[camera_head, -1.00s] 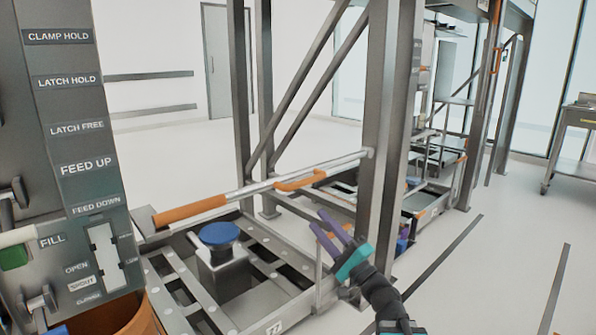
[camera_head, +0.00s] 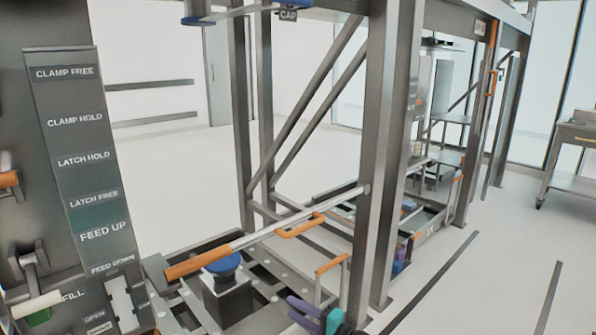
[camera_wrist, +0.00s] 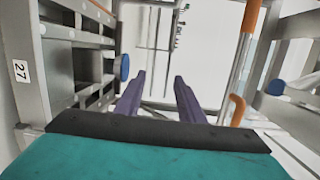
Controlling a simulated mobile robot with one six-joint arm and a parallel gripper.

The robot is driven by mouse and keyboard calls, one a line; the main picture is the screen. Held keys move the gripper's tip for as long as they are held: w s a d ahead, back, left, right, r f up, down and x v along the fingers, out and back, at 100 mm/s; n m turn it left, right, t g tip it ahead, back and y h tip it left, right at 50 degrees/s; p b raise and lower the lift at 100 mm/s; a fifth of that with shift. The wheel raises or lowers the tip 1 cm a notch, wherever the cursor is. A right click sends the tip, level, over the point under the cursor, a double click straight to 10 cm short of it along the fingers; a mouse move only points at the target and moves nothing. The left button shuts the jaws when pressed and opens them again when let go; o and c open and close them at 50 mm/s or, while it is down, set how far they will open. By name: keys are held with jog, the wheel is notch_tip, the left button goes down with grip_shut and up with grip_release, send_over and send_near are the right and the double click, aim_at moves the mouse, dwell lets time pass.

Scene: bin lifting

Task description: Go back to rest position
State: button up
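My gripper (camera_head: 303,312) is at the bottom of the head view, partly cut off by the lower edge. It has purple fingers and a teal body. In the wrist view its two fingers (camera_wrist: 160,95) are apart with nothing between them. It is beside the steel frame, in front of the low slatted platform and apart from the orange-handled bar (camera_head: 250,238).
A label panel (camera_head: 85,160) with levers stands at the left. A blue round knob (camera_head: 222,262) sits on the platform. A steel post (camera_head: 385,150) stands right of centre.

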jog(key=s+f+n+g+h+p, duration=0.25)
jog(key=s+f+g+p, duration=0.4)
jog(key=s, duration=0.55)
jog(key=s+f+n+g+h+p, duration=0.2)
jog(key=s+f+g+h+p, duration=0.15)
jog(key=s+f+p, duration=0.7)
jog(key=s+d+f+n+g+h, duration=0.1)
jog(key=s+d+f+g+h, duration=0.1)
jog(key=s+d, duration=0.6)
jog(key=s+d+f+n+g+h, duration=0.2)
jog(key=s+d+g+h, duration=0.2)
jog(key=s+d, duration=0.4)
jog(key=shift+s+d+f+h, duration=0.4)
jog(key=shift+d+h, duration=0.3)
jog(key=shift+h, duration=0.2)
